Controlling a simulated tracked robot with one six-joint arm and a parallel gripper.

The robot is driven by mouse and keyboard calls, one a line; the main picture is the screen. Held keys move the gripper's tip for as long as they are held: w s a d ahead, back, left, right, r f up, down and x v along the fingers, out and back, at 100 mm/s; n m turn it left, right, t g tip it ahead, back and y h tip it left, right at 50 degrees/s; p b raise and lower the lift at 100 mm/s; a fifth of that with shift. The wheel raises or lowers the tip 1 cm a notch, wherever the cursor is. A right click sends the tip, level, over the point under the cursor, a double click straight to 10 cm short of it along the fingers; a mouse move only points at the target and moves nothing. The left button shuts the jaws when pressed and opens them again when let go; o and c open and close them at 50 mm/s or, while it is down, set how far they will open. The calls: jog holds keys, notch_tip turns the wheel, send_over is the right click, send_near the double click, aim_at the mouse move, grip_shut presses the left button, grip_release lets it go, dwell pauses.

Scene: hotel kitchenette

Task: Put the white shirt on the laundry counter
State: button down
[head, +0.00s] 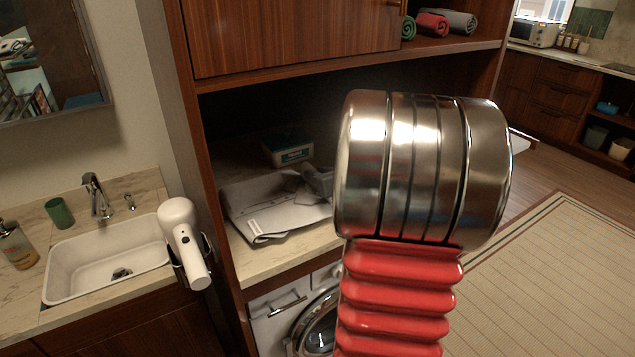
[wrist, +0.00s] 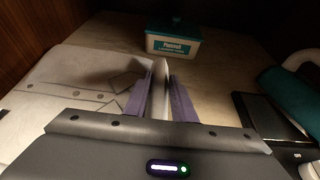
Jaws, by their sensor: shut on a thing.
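The white shirt (head: 265,210) lies folded and flat on the pale laundry counter (head: 270,262), inside the wooden alcove above a washing machine. In the wrist view the shirt (wrist: 75,80) spreads to the left of the fingers, on the counter (wrist: 225,85). My gripper (wrist: 160,92) has its purple fingers close together on a thin white upright fold, which looks like part of the shirt. In the head view my gripper (head: 319,181) is at the shirt's right side, partly hidden by my silver and red arm.
A white box with a teal lid (head: 288,149) stands behind the shirt; it also shows in the wrist view (wrist: 173,40). A dark object (wrist: 275,125) lies at right there. The shelf above holds rolled towels (head: 432,24). A hair dryer (head: 183,235) hangs by the sink (head: 105,272).

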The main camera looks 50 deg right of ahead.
jog(key=shift+f, duration=1.2)
jog(key=c, duration=1.5)
grip_release()
jog(key=v, duration=1.2)
jog(key=shift+f, duration=0.1)
